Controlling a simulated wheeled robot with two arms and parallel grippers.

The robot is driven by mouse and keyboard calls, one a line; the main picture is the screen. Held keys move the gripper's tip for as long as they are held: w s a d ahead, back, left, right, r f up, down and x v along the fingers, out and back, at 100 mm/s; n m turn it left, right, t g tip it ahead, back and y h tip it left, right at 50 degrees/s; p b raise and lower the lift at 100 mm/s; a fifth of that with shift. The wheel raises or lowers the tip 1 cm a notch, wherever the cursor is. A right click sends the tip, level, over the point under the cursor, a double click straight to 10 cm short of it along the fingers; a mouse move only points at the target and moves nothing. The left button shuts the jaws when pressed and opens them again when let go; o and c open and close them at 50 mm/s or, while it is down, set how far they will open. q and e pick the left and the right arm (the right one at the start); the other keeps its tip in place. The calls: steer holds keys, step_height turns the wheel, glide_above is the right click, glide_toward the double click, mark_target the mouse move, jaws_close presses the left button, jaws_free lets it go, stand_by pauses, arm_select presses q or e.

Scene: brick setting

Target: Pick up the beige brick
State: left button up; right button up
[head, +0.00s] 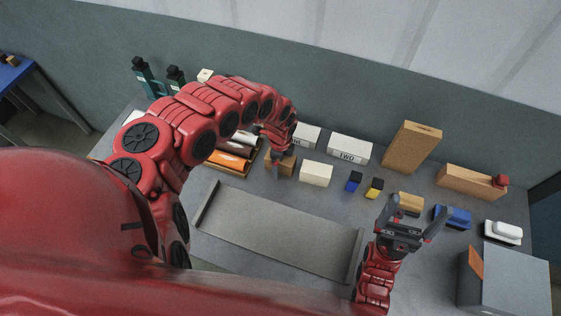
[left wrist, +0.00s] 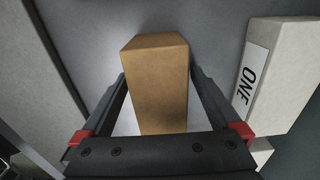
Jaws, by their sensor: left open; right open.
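A tan-beige brick (left wrist: 158,80) stands between the two fingers of my left gripper (left wrist: 161,82) in the left wrist view. The fingers are apart, one on each side of it; I cannot tell whether either touches it. In the head view this brick (head: 273,163) is partly hidden by my left gripper (head: 284,160). A paler cream brick (head: 316,174) lies just right of it. My right gripper (head: 418,212) is open and empty over the right part of the table, near a small tan block (head: 410,202).
White boxes marked ONE (left wrist: 287,75) and TWO (head: 349,149) stand close by. A tray with rolls (head: 232,158) is to the left. A tall wooden block (head: 411,147) and small blue (head: 354,181) and yellow (head: 374,190) blocks are to the right. A grey flat panel (head: 280,228) lies in front.

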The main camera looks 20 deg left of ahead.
arm_select(q)
jaws_close()
stand_by(0.5)
steer(key=shift+w+r, duration=0.1)
